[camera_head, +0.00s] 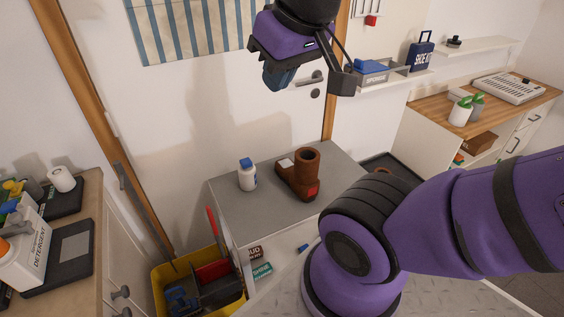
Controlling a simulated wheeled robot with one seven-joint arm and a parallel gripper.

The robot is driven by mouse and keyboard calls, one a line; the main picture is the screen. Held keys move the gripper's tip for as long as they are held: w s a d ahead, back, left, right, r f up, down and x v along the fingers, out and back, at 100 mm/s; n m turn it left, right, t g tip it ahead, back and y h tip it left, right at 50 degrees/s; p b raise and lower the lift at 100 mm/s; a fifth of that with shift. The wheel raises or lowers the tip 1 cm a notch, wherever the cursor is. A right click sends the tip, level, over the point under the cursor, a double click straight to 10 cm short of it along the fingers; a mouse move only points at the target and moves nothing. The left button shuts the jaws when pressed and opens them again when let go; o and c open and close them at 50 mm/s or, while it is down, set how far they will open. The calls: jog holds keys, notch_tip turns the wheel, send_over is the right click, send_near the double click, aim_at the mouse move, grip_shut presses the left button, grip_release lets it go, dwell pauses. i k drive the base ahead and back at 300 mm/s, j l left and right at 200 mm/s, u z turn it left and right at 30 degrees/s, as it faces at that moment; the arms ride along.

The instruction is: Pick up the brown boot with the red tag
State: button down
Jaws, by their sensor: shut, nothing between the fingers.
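The brown boot (306,165) stands upright on a grey-topped cabinet (240,206) in the middle of the head view. My gripper (280,84) is at the top of the view, well above the cabinet and apart from the boot. It is shut and empty.
A white bottle with a blue cap (248,176) stands left of the boot. My arm covers the cabinet's right front. A yellow crate (168,273) is on the floor at lower left. A wooden counter (500,122) and wall shelf are at right.

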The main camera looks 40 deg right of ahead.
aim_at(301, 175)
jog(key=l+u, duration=0.1)
jog(key=l, duration=0.35)
jog(key=l+u, duration=0.1)
jog(key=l, duration=0.4)
jog(key=k+l+u, duration=0.1)
jog(key=l, duration=0.35)
jog(key=k+l+u, duration=0.1)
jog(key=l, duration=0.35)
jog(key=k+l+u, duration=0.1)
jog(key=l, duration=0.35)
jog(key=k+l+u, duration=0.1)
jog(key=l, duration=0.35)
